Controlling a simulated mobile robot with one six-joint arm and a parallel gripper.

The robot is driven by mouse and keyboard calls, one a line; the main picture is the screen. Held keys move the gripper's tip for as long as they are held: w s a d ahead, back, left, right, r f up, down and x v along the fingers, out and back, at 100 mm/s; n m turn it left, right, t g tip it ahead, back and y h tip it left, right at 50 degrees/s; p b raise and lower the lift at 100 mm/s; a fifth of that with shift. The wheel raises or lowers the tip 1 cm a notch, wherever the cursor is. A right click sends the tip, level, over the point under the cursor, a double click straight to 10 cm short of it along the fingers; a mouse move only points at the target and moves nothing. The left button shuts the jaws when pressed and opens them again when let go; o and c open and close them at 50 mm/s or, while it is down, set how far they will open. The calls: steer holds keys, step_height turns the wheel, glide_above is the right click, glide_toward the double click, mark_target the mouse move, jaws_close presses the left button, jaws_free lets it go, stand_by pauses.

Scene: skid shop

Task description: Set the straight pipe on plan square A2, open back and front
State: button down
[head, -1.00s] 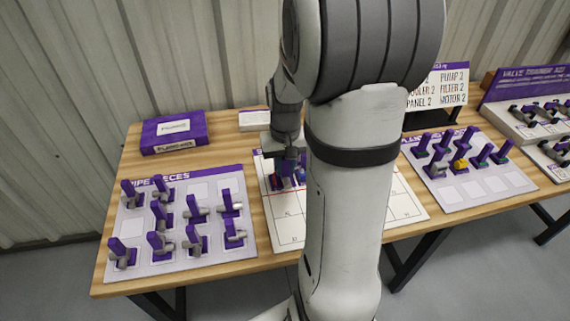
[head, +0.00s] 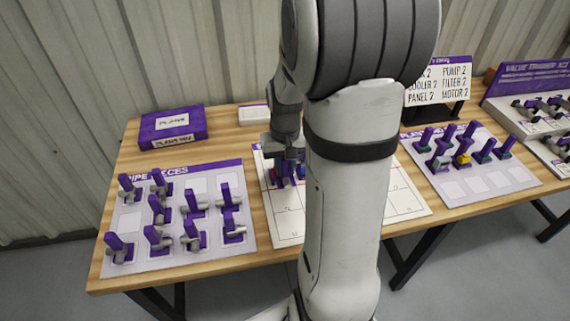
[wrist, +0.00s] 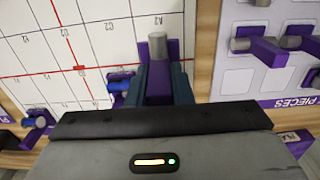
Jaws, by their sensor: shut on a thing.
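My gripper (wrist: 160,85) is shut on a purple block with a grey cylindrical end, the straight pipe (wrist: 157,45), over the plan board's edge in the wrist view. I cannot tell whether the pipe touches the board. A blue and purple piece (wrist: 118,84) stands on the board just left of my fingers. In the head view my gripper (head: 286,160) is over the board's back left part; my arm hides much of the board (head: 405,200).
The pipe pieces board (head: 135,262) with several purple and grey pieces lies to the left. A board with coloured pieces (head: 480,188) lies to the right. A purple box (head: 172,128) is at the back left. Another blue-ended piece (wrist: 36,121) is at the wrist view's left.

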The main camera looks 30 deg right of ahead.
mark_target(285, 174)
steer(key=shift+f+b, duration=1)
steer(key=shift+f, duration=0.5)
steer(key=shift+f, duration=0.1)
steer(key=shift+f+b, duration=1.35)
steer(key=shift+f, duration=0.35)
steer(key=shift+f+b, duration=0.55)
steer(key=shift+f, duration=0.15)
steer(key=c, duration=1.2)
jaws_free()
steer(key=shift+r, duration=0.25)
steer(key=shift+r+p, duration=0.4)
steer(key=shift+p, duration=0.15)
